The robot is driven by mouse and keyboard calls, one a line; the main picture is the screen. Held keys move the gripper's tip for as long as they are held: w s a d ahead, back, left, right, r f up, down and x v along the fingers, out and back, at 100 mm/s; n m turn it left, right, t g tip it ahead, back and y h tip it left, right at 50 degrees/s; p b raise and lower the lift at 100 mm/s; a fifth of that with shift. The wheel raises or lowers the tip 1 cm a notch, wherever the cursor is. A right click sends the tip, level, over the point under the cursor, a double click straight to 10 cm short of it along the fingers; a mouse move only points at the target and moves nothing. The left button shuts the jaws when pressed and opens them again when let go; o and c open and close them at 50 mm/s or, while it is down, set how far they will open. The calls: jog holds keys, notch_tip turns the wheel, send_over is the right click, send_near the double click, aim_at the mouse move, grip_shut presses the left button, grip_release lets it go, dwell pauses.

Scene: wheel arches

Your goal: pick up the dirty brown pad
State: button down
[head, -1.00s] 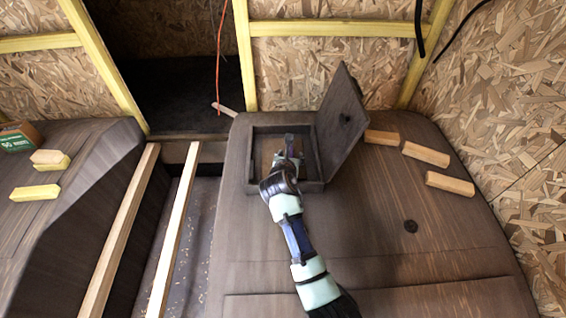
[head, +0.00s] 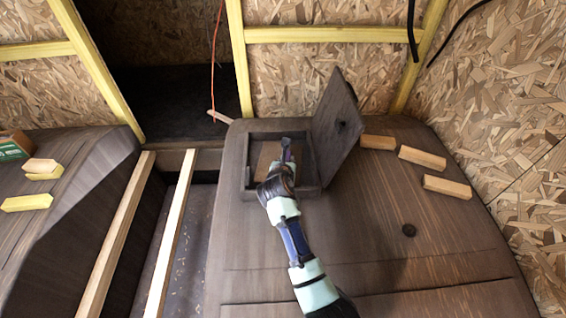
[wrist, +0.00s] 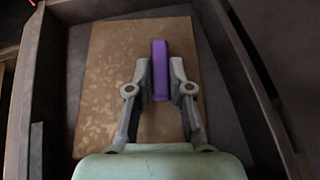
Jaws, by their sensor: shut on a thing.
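The dirty brown pad (wrist: 108,85) lies flat in the open box, mottled with paler stains; a small brown part of it shows in the head view (head: 266,155). A purple bar (wrist: 159,70) stands over the pad, right of its middle in the wrist view. I cannot tell if it is joined to the pad. My gripper (wrist: 159,80) is shut on the purple bar, one finger on each side. In the head view my gripper (head: 287,150) reaches down into the box, and my arm hides part of it.
The dark box (head: 247,172) has raised walls close around my gripper. Its lid (head: 336,125) stands open on the right. Several wooden blocks (head: 422,157) lie right of the lid. Two long battens (head: 172,245) span the gap at left.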

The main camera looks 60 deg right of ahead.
notch_tip(320, 180, up, 20)
jog(key=p, duration=0.7)
jog(key=shift+p, duration=0.35)
